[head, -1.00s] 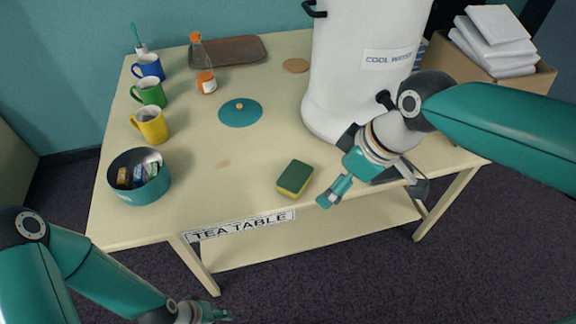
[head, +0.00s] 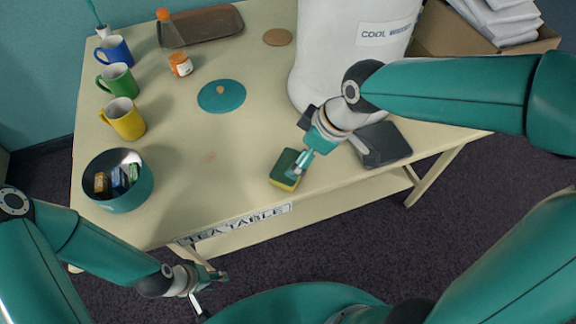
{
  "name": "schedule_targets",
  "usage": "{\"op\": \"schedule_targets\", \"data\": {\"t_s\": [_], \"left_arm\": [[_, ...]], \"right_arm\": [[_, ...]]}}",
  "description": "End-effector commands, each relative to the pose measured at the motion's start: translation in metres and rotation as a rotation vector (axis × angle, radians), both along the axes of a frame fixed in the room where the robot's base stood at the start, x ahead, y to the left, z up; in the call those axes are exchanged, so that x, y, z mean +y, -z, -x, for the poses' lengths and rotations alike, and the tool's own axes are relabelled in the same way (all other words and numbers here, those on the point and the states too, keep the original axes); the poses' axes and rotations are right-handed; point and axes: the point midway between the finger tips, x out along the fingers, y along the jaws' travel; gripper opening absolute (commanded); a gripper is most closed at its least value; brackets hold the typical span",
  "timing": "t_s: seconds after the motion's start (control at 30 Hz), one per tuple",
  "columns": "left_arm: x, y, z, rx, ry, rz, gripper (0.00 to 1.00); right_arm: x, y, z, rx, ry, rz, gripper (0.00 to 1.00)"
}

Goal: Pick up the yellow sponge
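The yellow sponge (head: 285,180) has a dark green top and yellow sides. It lies near the front edge of the cream tea table (head: 215,180). My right gripper (head: 298,170) comes down from the upper right and is over the sponge's right side, partly covering it. I cannot tell whether its fingers touch the sponge or how wide they are apart. My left gripper (head: 212,292) is low in the picture, in front of the table, with its fingers spread and empty.
A teal bowl (head: 118,197) with small packets, several mugs, a teal lid (head: 221,96) and a bottle (head: 179,64) stand left. A white water cooler (head: 318,75) stands behind the sponge. A dark flat tray (head: 388,148) is right. The table left of the sponge is clear.

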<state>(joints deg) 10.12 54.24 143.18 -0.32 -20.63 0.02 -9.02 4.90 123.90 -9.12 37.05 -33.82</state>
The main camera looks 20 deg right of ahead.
Motion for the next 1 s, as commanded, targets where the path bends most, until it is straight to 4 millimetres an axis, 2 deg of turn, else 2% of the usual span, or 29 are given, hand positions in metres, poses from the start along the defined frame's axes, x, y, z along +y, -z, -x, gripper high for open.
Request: {"op": "schedule_targets", "data": {"t_s": [0.1, 0.37, 0.7, 0.97, 1.0], "left_arm": [[0.0, -0.001, 0.0, 0.0, 0.0, 0.0, 0.4], [0.0, -0.003, 0.0, 0.0, 0.0, 0.0, 0.4], [0.0, -0.011, 0.0, 0.0, 0.0, 0.0, 0.4], [0.0, -0.01, 0.0, 0.0, 0.0, 0.0, 0.4], [0.0, -0.01, 0.0, 0.0, 0.0, 0.0, 0.4]], "right_arm": [[0.006, 0.017, -0.005, 0.003, -0.002, 0.0, 1.0], [0.011, 0.031, -0.01, 0.001, -0.004, 0.0, 1.0], [0.023, 0.071, -0.022, 0.002, -0.003, -0.001, 1.0], [0.024, 0.074, -0.023, 0.0, -0.004, -0.001, 1.0], [0.024, 0.074, -0.023, 0.0, -0.004, -0.001, 0.97]]}}
